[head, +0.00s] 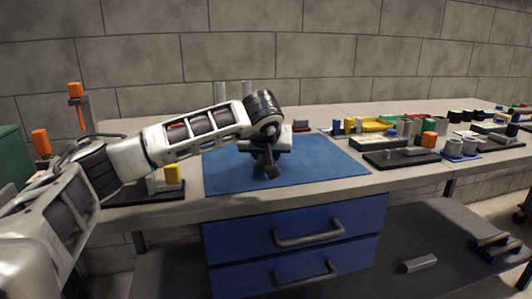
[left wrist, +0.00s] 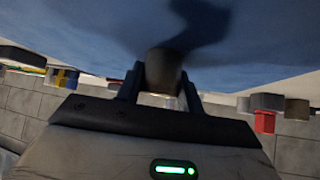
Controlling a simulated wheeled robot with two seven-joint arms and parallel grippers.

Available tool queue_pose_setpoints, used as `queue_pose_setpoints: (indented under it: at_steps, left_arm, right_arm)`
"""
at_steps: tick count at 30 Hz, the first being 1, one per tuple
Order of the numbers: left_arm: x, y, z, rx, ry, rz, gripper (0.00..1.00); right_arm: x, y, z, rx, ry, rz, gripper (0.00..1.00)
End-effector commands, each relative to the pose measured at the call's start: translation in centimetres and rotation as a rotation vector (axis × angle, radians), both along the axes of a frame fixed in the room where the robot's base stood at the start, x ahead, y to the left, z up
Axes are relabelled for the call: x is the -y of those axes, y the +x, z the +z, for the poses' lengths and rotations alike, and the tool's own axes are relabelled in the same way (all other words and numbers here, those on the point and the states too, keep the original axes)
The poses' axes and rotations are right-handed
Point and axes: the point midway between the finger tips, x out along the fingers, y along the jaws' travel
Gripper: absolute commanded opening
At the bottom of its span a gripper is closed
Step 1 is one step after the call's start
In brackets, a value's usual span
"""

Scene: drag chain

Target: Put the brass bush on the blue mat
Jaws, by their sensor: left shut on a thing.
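The blue mat (head: 325,165) lies flat on the workbench; it also fills the upper part of the left wrist view (left wrist: 80,30). My left gripper (head: 271,168) points down over the middle of the mat. In the left wrist view, its fingers (left wrist: 162,88) are shut on a dark brownish cylinder, the brass bush (left wrist: 163,70). The bush's end faces the mat, near a dark shadow. I cannot tell whether the bush touches the mat. The bush is not distinguishable in the head view. My right gripper is not in view.
Dark trays (head: 402,159) with blocks and cylinders stand right of the mat. Two grey posts (head: 220,93) rise behind my left arm. Blue drawers (head: 290,235) are below the bench's front edge. The mat's right part is clear.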

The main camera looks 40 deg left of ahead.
Motion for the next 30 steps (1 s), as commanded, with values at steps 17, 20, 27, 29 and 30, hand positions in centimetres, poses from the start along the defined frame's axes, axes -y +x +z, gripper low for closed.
queue_pose_setpoints:
  at_steps: [17,20,27,29,30]
  left_arm:
    - [0.0,0.0,-0.2,-0.005,0.000,-0.001,0.62]
    - [0.0,0.0,-0.2,-0.004,-0.001,0.000,0.62]
    - [0.3,-0.4,0.4,-0.003,0.000,-0.001,0.62]
    - [0.7,-1.0,1.2,-0.001,0.000,-0.004,0.62]
    - [1.0,-1.5,1.8,-0.001,0.001,-0.003,0.62]
  right_arm:
    - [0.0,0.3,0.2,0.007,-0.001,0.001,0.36]
    - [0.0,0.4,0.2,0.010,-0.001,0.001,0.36]
    - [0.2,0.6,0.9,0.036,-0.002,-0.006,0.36]
    - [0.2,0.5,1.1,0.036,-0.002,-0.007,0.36]
    - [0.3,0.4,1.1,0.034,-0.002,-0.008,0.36]
